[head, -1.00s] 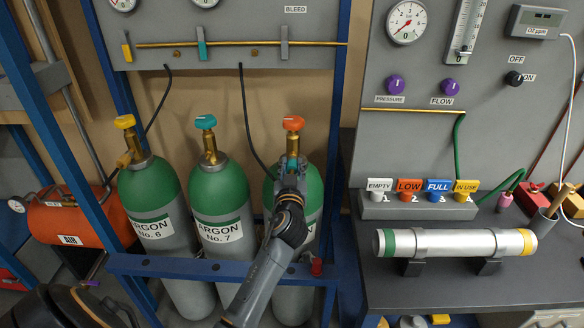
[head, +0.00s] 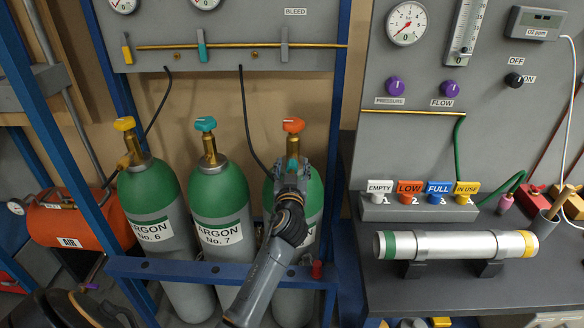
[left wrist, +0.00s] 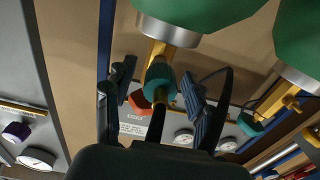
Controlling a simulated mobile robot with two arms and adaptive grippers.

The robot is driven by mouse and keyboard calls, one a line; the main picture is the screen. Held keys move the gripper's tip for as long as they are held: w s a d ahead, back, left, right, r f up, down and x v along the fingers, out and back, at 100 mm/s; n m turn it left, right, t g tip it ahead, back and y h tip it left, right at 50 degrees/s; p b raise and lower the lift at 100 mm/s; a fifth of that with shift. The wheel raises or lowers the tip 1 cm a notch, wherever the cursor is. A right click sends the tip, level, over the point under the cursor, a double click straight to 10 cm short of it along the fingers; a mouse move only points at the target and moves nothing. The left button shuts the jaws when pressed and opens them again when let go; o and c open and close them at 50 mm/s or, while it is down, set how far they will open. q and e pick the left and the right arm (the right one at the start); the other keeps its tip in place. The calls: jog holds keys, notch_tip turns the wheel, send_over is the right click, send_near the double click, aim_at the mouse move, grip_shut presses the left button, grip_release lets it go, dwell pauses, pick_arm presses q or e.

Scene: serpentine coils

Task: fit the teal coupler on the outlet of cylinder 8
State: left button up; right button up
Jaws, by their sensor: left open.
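The cylinder with the orange handwheel (head: 293,125) stands right of cylinders No. 6 and No. 7; my arm hides its number. Its brass valve (head: 293,146) shows above my left gripper (head: 291,178). In the left wrist view the teal coupler (left wrist: 159,76), with a dark hose below it, sits against the brass outlet (left wrist: 156,50). I cannot tell whether it is fully seated. The open fingers of my left gripper (left wrist: 160,105) stand on either side of the coupler, apart from it. The orange handwheel (left wrist: 137,101) shows behind. My right gripper is out of view.
Cylinder No. 7 (head: 220,195) with a teal handwheel stands close on the left, No. 6 (head: 150,195) beyond it. A blue rack bar (head: 190,268) crosses in front. The bench at right bears a silver tube (head: 450,244) and a tag holder (head: 410,212).

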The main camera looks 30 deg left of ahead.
pick_arm(q)
jog(key=v, duration=1.2)
jog(key=d+f+m+g+h, duration=0.1)
jog(key=d+f+m+h, duration=0.15)
jog(key=f, duration=0.75)
jog(key=d+f+m+g+h, duration=0.1)
jog(key=d+f+m+h, duration=0.2)
jog(key=f, duration=0.6)
jog(key=s+d+f+m+g+h, duration=0.1)
jog(key=s+d+f+g, duration=0.15)
jog(key=f, duration=0.65)
jog(key=s+d+f+g+h, duration=0.1)
jog(key=s+d+f, duration=0.25)
jog(key=f, duration=0.45)
jog(key=s+d+f+m+g+h, duration=0.15)
jog(key=s+f+g, duration=0.35)
jog(key=s+f, duration=1.4)
jog(key=s+a+f+g, duration=0.2)
jog(key=s, duration=0.8)
jog(key=s+a+f+g, duration=0.1)
jog(key=s+f, duration=0.2)
jog(key=s, duration=0.7)
jog(key=shift+a+m+g+h+p, duration=0.3)
jog(key=shift+a+m+g+p, duration=0.05)
jog(key=shift+m+p, duration=0.05)
jog(key=shift+s, duration=0.1)
